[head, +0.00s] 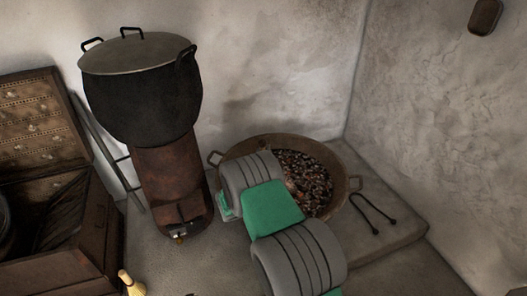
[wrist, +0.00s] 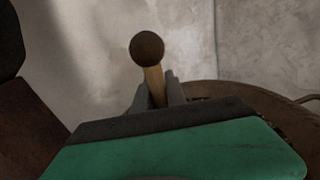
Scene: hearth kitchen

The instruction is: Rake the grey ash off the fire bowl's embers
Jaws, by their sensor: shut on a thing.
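The fire bowl (head: 300,141) sits on a low ledge in the corner in the head view, full of dark and reddish embers (head: 315,172) with paler grey bits among them. My arm covers its left and near part. In the wrist view my gripper (wrist: 158,90) is shut on a pale wooden handle (wrist: 154,80) with a dark round knob at its end. The handle's other end is hidden, so I cannot tell whether it touches the embers. Part of the bowl's brown rim shows at the right in the wrist view (wrist: 225,88).
Black tongs (head: 372,212) lie on the ledge (head: 395,238) right of the bowl. A rusty stove (head: 170,180) with a large lidded pot (head: 145,95) stands left of it. An open chest (head: 95,235) is at far left, a small brush (head: 131,285) at the bottom edge. Walls close the corner.

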